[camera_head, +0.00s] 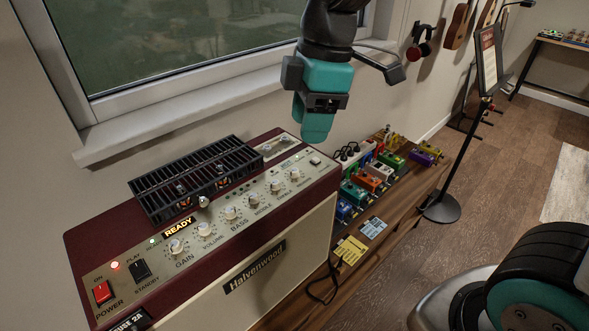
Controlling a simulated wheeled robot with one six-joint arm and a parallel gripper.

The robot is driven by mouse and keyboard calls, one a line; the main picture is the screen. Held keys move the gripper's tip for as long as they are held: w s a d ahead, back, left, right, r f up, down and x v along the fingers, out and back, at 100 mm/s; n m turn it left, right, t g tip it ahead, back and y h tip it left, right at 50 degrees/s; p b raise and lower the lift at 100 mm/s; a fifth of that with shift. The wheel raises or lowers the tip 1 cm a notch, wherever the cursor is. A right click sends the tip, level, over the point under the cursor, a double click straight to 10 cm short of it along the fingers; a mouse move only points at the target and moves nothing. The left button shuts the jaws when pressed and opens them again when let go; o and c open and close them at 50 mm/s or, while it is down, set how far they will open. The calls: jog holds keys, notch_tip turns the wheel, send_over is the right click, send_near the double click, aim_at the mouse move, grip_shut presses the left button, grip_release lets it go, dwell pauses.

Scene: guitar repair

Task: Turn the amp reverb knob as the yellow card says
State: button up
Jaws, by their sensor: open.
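The amp (262,284) is dark red and cream, marked Halvenwood, with a row of pale knobs on its sloped panel. The knob at the far right end of the row (295,172) looks like the reverb knob, but its label is too small to read surely. The yellow card (351,250) lies on the wooden surface right of the amp; its writing is too small to read. My gripper (317,134) points down above the right rear end of the amp, apart from the knobs. It is open and empty; the gap between its fingers hardly shows from this side.
A black slatted cage (194,180) stands on the amp. Several colourful pedals (372,177) crowd the wooden bench to the right, with a blue card (373,227) before them. A window sill (180,118) runs behind. A black stand (441,208) rises from the floor.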

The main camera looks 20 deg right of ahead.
aim_at(294, 170)
jog(key=w+d+f+n+h, duration=0.2)
jog(key=w+n, duration=0.7)
jog(key=w, duration=0.3)
notch_tip(294, 170, down, 17)
jog(key=shift+w+d+f+p, duration=0.15)
jog(key=shift+p, duration=0.6)
grip_shut()
